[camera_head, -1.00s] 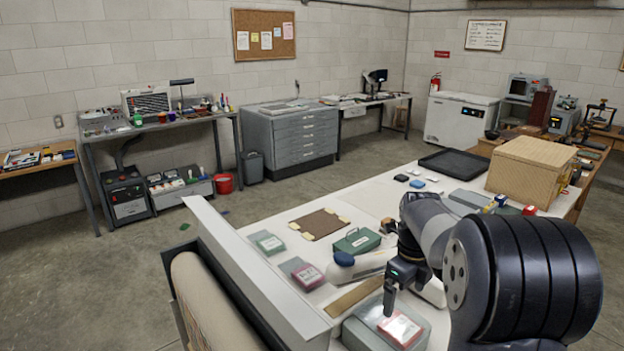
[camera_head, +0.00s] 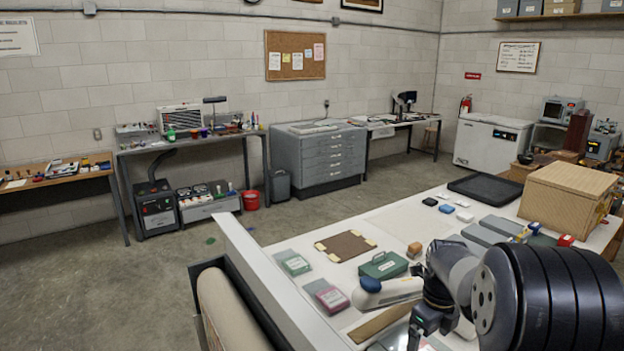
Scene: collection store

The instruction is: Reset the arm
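My gripper (camera_head: 420,335) hangs at the bottom right of the view, pointing down over the near end of the white table. Its fingertips run to the bottom edge of the picture, so whether they are open or shut does not show. Beneath it, a grey box is mostly cut off by the bottom edge. My arm comes in from the right and hides the table's near right part.
The table (camera_head: 400,222) holds a green case (camera_head: 383,265), a white-and-blue tool (camera_head: 385,291), a brown board (camera_head: 346,246), two labelled boxes (camera_head: 293,263) (camera_head: 326,295), a black tray (camera_head: 486,189) and a large wicker box (camera_head: 567,195). Open floor (camera_head: 140,290) lies left.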

